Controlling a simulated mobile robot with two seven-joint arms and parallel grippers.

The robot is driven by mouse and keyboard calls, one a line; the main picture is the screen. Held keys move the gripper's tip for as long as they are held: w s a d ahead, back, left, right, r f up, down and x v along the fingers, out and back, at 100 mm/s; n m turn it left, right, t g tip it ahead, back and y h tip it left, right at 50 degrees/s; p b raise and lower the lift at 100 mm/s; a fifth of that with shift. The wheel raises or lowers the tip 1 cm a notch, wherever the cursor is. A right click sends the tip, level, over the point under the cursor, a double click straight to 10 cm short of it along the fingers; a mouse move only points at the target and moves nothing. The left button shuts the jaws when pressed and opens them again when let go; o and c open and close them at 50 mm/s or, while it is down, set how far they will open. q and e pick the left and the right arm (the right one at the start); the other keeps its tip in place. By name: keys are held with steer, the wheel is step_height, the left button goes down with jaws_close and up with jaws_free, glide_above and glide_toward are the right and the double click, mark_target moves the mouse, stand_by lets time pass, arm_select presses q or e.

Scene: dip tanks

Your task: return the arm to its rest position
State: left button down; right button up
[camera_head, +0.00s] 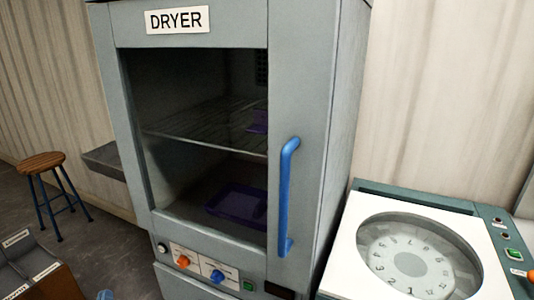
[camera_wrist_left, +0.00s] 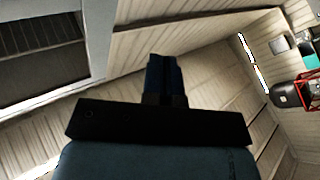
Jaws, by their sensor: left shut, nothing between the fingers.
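My left gripper (camera_head: 105,295) shows only as a small bluish tip at the bottom edge of the head view, left of the dryer. In the left wrist view its two dark fingers (camera_wrist_left: 163,80) are together with nothing between them. They point toward pale panelled surfaces and touch nothing that I can see. The rest of the left arm is out of the head view. My right gripper is in neither view.
The grey dryer (camera_head: 312,100) stands in the middle, its door shut, with a blue handle (camera_head: 287,195) and a purple tray (camera_head: 238,204) inside. A machine with a round window (camera_head: 410,262) stands at right. A stool (camera_head: 42,163) and a box (camera_head: 55,285) are at left.

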arm_select(q)
steer(key=s+d+f+m+g+h, duration=0.5)
steer(key=s+d+m+g+h, duration=0.1)
steer(key=s+d+m+h, duration=0.55)
steer(key=s+d+f+m+g+y, duration=0.25)
steer(key=s+g, duration=0.35)
steer(key=s, duration=0.7)
steer(key=d+r+n+t, duration=0.15)
steer(key=d+n, duration=0.35)
steer(key=d, duration=0.9)
step_height(320, 180, up, 14)
steer(key=a+p, duration=0.1)
steer(key=p, duration=1.5)
steer(key=shift+s+m+h, duration=0.15)
steer(key=shift+m+h, duration=0.15)
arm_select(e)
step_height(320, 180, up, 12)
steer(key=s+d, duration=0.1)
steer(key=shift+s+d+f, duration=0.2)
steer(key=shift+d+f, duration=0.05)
